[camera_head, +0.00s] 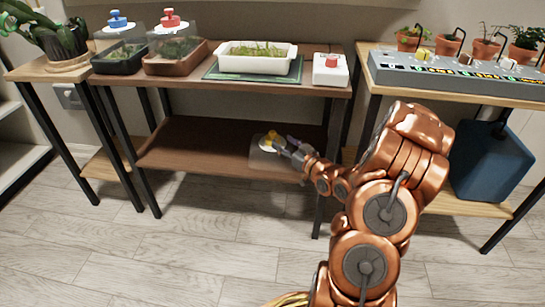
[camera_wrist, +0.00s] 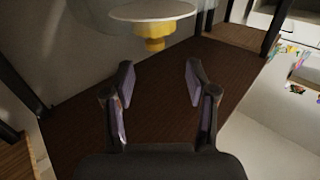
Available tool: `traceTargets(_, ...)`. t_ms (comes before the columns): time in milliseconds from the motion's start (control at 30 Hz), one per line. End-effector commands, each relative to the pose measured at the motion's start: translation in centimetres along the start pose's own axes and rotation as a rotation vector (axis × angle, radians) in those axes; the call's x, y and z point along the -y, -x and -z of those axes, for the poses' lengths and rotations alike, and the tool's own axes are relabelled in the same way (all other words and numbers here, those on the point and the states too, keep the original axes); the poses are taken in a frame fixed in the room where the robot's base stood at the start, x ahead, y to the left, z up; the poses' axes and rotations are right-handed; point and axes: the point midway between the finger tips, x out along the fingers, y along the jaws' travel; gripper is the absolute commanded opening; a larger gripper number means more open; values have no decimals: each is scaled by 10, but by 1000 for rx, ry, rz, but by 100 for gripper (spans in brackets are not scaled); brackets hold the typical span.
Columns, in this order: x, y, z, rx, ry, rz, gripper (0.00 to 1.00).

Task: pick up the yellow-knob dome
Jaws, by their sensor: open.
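The yellow-knob dome is a clear cover with a yellow knob on a pale round cap. In the head view its clear wall (camera_head: 258,158) shows against the brown lower shelf, with the knob (camera_head: 270,138) on top. In the wrist view the knob (camera_wrist: 154,35) and pale cap (camera_wrist: 152,12) are at the top centre, and the dome is partly cut off by the frame edge. My gripper (camera_head: 283,145) is just right of the knob in the head view. In the wrist view my gripper (camera_wrist: 160,78) is open and empty, its fingers apart from the knob.
Above the lower shelf (camera_head: 190,150), the tabletop holds a blue-knob dome (camera_head: 117,20), a red-knob dome (camera_head: 170,18), a white tray of seedlings (camera_head: 257,58) and a red-button box (camera_head: 331,70). Dark table legs (camera_head: 332,150) stand nearby. The floor in front is clear.

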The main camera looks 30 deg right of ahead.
Motion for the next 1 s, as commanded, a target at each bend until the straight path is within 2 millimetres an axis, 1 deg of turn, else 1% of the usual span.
traceTargets(533, -1, -32, -4, -5, -3, 2, 57)
traceTargets(800, -6, -62, -8, -5, -1, 1, 57)
traceTargets(1000, -6, -75, -6, -6, -3, 1, 57)
